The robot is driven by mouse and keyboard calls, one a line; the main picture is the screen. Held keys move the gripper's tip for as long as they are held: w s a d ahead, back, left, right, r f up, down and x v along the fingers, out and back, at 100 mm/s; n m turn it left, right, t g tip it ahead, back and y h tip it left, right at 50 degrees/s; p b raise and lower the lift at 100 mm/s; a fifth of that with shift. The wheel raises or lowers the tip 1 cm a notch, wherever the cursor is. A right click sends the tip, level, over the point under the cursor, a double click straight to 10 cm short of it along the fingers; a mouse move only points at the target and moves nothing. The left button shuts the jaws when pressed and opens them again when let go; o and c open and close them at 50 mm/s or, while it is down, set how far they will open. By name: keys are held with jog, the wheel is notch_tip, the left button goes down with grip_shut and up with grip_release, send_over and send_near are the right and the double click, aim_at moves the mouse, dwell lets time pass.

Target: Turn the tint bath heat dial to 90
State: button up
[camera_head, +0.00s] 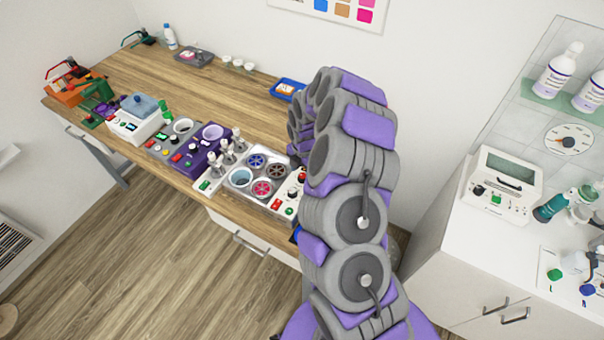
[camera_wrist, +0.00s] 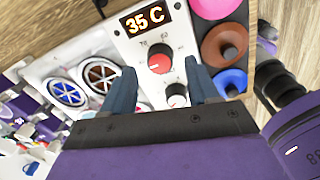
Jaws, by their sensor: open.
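In the wrist view a white control panel (camera_wrist: 130,47) carries a display (camera_wrist: 145,18) reading 35 C. Below it is a red dial (camera_wrist: 159,62) with small scale numbers around it; its exact pointer setting is unclear. A second dial (camera_wrist: 177,96), grey-black on a white disc, sits below it, nearer my gripper. My gripper (camera_wrist: 159,66) is open, its two blue-grey fingers on either side of the red dial, with gaps between. I cannot tell how high the fingertips are above the panel. In the head view the panel (camera_head: 290,195) shows partly, and my arm hides the gripper.
Beside the panel is a metal bath (camera_head: 240,192) with several round cups. In the wrist view, pink, brown and blue rings (camera_wrist: 230,82) lie to the right. More devices crowd the wooden bench (camera_head: 130,65) to the left. A white counter (camera_head: 468,240) stands at right.

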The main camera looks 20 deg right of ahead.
aim_at(303, 178)
jog(key=shift+f, duration=1.3)
jog(key=c, duration=1)
